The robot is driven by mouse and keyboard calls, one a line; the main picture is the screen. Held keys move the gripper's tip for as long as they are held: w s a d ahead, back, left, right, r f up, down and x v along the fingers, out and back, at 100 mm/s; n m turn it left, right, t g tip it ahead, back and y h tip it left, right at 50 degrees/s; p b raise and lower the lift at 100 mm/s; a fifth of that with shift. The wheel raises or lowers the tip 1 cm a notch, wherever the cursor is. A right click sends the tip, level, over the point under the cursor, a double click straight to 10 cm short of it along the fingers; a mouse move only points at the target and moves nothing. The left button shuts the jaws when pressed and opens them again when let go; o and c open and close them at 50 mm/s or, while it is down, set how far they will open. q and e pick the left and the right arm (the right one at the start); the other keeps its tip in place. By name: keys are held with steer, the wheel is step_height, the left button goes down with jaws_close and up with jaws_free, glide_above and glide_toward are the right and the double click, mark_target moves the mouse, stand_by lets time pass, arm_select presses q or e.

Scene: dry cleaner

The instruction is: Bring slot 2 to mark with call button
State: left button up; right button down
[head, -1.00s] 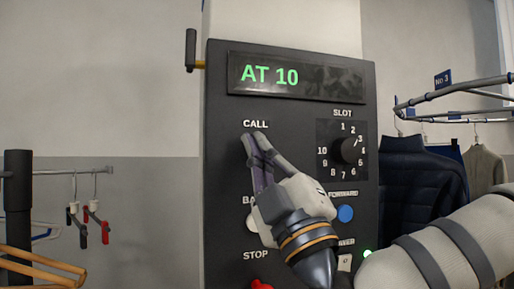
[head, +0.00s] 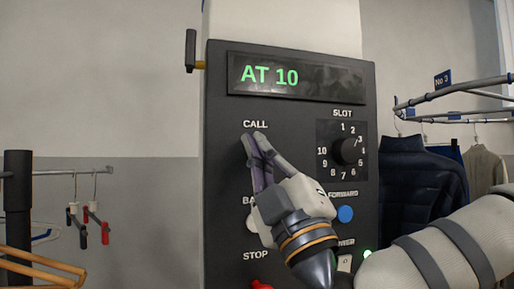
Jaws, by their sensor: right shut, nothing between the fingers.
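The control panel (head: 225,150) is dark and upright, with a display (head: 296,76) reading "AT 10" in green. The slot dial (head: 346,150) is a black knob ringed by the numbers 1 to 10; its pointer is toward the upper right, around 2 to 3. My right gripper (head: 254,137) is shut and empty, its fingertips just under the CALL label (head: 256,124). The call button itself is hidden behind the fingers, so I cannot tell whether they touch it. My left gripper is out of view.
A blue forward button (head: 345,213), a partly hidden white button (head: 252,222), and a red stop button (head: 261,285) are on the panel. A conveyor rail (head: 455,93) with a dark jacket (head: 420,175) is at right. A hanger rack (head: 60,172) is at left.

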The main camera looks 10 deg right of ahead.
steer(key=shift+w, duration=0.1)
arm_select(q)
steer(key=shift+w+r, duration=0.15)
arm_select(e)
steer(key=shift+w, duration=0.3)
steer(key=shift+w, duration=0.45)
stand_by(0.4)
arm_select(q)
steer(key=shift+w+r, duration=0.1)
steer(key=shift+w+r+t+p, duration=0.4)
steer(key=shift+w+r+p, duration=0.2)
steer(key=shift+p, duration=0.05)
arm_select(e)
steer(key=shift+s, duration=0.85)
